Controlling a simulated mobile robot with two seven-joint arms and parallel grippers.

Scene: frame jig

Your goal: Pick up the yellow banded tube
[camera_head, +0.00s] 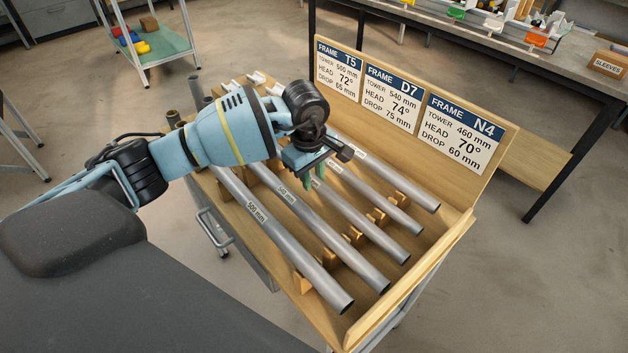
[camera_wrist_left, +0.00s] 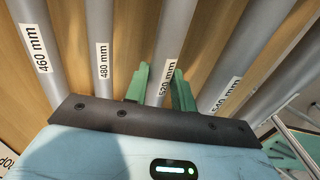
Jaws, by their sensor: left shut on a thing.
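Several grey metal tubes lie side by side on a wooden rack (camera_head: 362,325). I see no yellow band on any visible part of them; my left arm hides some of their far lengths. My left gripper (camera_head: 307,177) is over the middle tube (camera_head: 362,222), its green fingers pointing down. In the left wrist view, the fingers (camera_wrist_left: 161,88) are on either side of the tube labelled 520 mm (camera_wrist_left: 176,30), shut on it. The tubes labelled 480 mm (camera_wrist_left: 101,25) and 540 mm (camera_wrist_left: 250,50) lie beside it. My right gripper is out of view.
A wooden back board with frame cards T5 (camera_head: 338,70), D7 (camera_head: 391,97) and N4 (camera_head: 459,133) stands behind the rack. Wooden saddles (camera_head: 356,237) separate the tubes. A workbench (camera_head: 450,35) is at the back right, a small cart (camera_head: 160,45) at the back left.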

